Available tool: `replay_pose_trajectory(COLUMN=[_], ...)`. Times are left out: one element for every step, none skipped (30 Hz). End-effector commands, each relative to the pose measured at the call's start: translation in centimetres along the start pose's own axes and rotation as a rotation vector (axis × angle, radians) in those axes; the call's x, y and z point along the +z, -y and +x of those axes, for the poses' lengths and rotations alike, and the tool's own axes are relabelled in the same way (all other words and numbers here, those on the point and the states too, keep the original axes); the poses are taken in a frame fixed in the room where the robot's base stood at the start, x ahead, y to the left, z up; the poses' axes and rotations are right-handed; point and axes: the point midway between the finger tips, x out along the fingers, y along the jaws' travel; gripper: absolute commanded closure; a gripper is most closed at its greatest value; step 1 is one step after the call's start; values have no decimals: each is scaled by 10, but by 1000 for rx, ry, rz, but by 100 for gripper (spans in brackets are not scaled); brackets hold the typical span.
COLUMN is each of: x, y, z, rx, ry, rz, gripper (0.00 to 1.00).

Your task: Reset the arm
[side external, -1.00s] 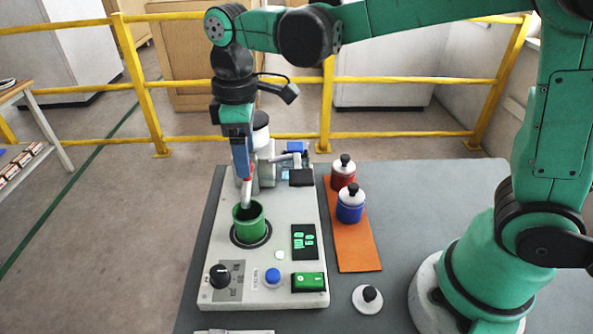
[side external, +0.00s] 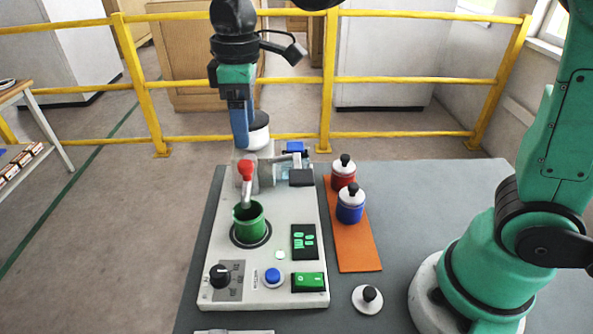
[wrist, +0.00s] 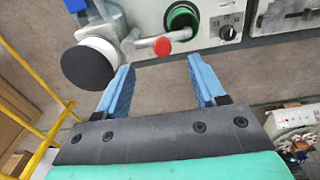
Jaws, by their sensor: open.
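My gripper (wrist: 163,88) is open and empty, with two blue fingers apart in the wrist view. In the side external view my gripper (side external: 240,125) hangs above and behind the testing machine (side external: 217,293).
A red jar (side external: 343,177) and a blue jar (side external: 350,207) stand on an orange mat (side external: 357,255). A loose white lid (side external: 367,299) lies on the table (side external: 430,200). A yellow railing (side external: 400,80) runs behind. The table's right rear is clear.

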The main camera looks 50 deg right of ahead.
Motion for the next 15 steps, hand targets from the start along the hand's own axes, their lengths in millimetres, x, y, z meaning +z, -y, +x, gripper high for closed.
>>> replay_pose_trajectory(x=[6, 11, 18, 25, 32, 41, 48, 56, 64, 71, 77, 84, 89, 94, 99], y=[-1, -2, -4, -5, -6, -7, -8, -8, -9, -9, -10, -10, -10, -10, -10], z=[0, 0, 1, 1, 2, 5, 7, 10, 13, 16, 20, 24, 28, 31, 35], rx=[12, 22, 38, 52, 67, 88, 103, 118, 137, 150, 162, 177, 186, 195, 205], ry=[-21, -39, -70, -96, -126, -169, -203, -236, -281, -314, -346, -386, -414, -441, -472], rz=[34, 59, 104, 143, 184, 244, 289, 334, 392, 435, 475, 525, 559, 592, 628], gripper=[37, 37, 37, 37, 37, 37, 37, 37, 37, 37, 37, 37, 37, 37, 37])
